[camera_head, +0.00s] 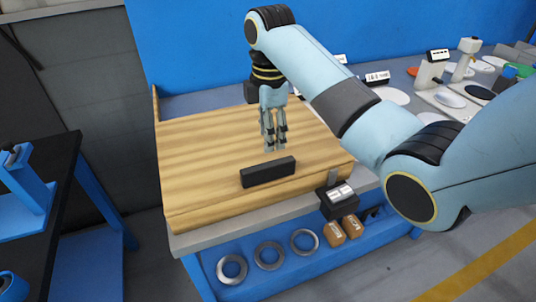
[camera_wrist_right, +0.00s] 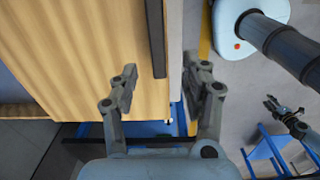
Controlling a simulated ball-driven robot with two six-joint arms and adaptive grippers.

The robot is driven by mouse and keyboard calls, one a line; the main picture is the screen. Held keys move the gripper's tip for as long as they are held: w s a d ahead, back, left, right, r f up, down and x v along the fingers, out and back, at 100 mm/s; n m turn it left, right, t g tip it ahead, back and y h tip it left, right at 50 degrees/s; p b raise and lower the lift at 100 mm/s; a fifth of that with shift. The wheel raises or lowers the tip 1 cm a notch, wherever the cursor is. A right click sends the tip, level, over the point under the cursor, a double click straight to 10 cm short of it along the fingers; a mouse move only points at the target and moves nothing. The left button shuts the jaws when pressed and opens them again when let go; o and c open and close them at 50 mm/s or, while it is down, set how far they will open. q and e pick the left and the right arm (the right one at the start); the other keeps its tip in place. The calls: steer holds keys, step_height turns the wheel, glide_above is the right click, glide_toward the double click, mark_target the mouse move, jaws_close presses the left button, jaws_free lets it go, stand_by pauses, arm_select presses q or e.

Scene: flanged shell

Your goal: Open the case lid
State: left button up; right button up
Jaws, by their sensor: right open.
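A long, narrow black case (camera_head: 268,173) lies on the wooden work surface (camera_head: 200,160), close to its front edge. Its lid cannot be told apart from its body, and I see no gap. My right gripper (camera_head: 273,147) points down just behind the case, above the wood and apart from it. In the right wrist view, my right gripper (camera_wrist_right: 160,82) has its fingers spread, with nothing between them. The case (camera_wrist_right: 156,38) shows there beyond the fingertips. A small, dark gripper-like shape at the right of the wrist view may be my left gripper (camera_wrist_right: 286,112); its jaws are unclear.
A black holder (camera_head: 337,202) with labels stands at the bench's front right corner. Several metal rings (camera_head: 269,256) and small brown boxes (camera_head: 333,232) sit on the blue shelf below. Discs and small stands (camera_head: 430,72) fill the bench at the right. The wood around the case is clear.

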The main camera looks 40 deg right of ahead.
mark_target(268, 164)
steer(key=shift+w+d+f, duration=0.1)
steer(key=shift+w+f, duration=0.1)
steer(key=shift+w, duration=0.15)
step_height(268, 164, down, 10)
steer(key=shift+s+f, duration=0.1)
steer(key=shift+f, duration=0.05)
steer(key=shift+c, duration=0.4)
jaws_close()
